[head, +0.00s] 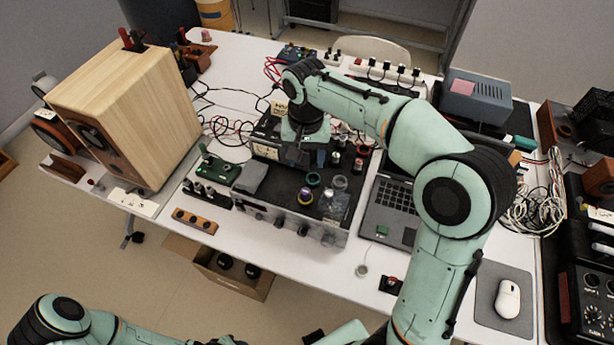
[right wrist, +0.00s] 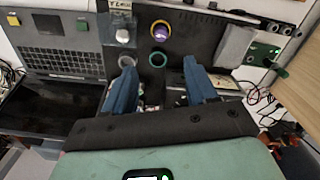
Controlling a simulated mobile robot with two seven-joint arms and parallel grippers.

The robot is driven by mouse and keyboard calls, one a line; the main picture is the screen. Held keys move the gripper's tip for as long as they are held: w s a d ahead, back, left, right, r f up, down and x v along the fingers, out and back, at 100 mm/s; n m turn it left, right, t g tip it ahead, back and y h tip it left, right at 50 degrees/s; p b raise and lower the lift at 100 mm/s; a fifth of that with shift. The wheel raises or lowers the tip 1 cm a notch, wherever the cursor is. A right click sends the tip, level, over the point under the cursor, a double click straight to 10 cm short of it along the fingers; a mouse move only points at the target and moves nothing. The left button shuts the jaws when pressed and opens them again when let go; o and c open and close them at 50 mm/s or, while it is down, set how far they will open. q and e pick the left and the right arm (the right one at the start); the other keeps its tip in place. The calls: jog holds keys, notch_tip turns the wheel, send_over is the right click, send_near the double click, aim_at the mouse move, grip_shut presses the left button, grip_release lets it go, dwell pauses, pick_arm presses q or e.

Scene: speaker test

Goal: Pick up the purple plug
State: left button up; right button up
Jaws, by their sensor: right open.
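The purple plug (head: 304,196) sits on the dark top of the amplifier-like box (head: 270,207), towards its front edge. In the right wrist view the purple plug (right wrist: 160,32) has a yellow ring around it and lies ahead of the fingers, near the top. My right gripper (head: 306,157) is open, with two blue fingers, above the same box and behind the plug in the head view. In the right wrist view my right gripper (right wrist: 160,84) has nothing between its fingertips. Only part of my left arm shows at the bottom left; its gripper is not in view.
A teal-green ring (head: 313,179) stands close to the plug, on the gripper's side, and a clear knob-like piece (head: 340,182) is beside it. A laptop (head: 392,212) is on the right, a wooden speaker (head: 130,115) on the left. Cables clutter the table behind.

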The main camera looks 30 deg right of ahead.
jog(key=b, duration=0.1)
send_over(305, 191)
notch_tip(305, 191, down, 7)
jog(key=shift+f, duration=0.15)
jog(key=shift+w+d+f, duration=0.1)
jog(key=shift+f, duration=0.4)
notch_tip(305, 191, down, 5)
jog(key=shift+f, duration=0.1)
pick_arm(q)
jog(key=shift+s+f, duration=0.45)
jog(key=shift+f, duration=0.4)
pick_arm(e)
grip_shut()
